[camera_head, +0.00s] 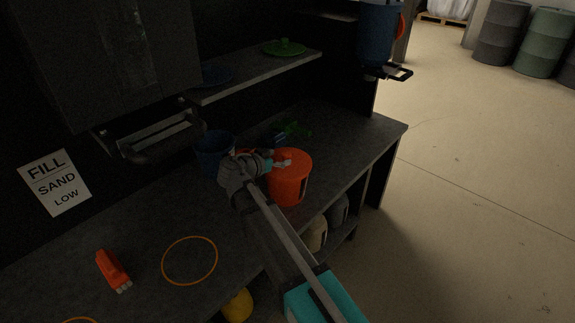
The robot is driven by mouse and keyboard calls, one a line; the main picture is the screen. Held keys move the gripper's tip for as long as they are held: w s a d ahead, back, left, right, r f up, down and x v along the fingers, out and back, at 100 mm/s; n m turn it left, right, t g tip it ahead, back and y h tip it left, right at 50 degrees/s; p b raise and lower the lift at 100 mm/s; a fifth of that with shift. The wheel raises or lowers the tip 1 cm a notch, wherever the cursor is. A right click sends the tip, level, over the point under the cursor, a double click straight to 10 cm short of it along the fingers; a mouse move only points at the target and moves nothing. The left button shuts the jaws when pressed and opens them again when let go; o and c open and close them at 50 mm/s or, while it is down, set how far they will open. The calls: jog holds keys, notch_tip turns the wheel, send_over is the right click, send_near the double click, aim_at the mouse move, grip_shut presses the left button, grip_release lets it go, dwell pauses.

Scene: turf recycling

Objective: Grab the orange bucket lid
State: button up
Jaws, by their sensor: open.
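An orange bucket (288,188) stands upright on the dark workbench, right of the picture's middle. Its top (298,157) looks flat and orange like a lid, but my gripper partly covers it and I cannot tell its edge from the bucket. My gripper (280,163) is open, with its fingers at the top left of the bucket. I cannot tell whether they touch it. A bit of red-orange shows behind the gripper; what it belongs to is hidden.
A blue bucket (213,150) stands just left of my gripper, and green pieces (293,130) lie behind. A shelf (250,76) above holds a green lid (284,47) and a dark blue one (215,75). An orange tool (112,270) lies at front left.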

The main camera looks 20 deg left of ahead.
aim_at(283, 156)
jog(key=shift+b+x, duration=0.45)
jog(key=shift+x, duration=1.45)
grip_shut()
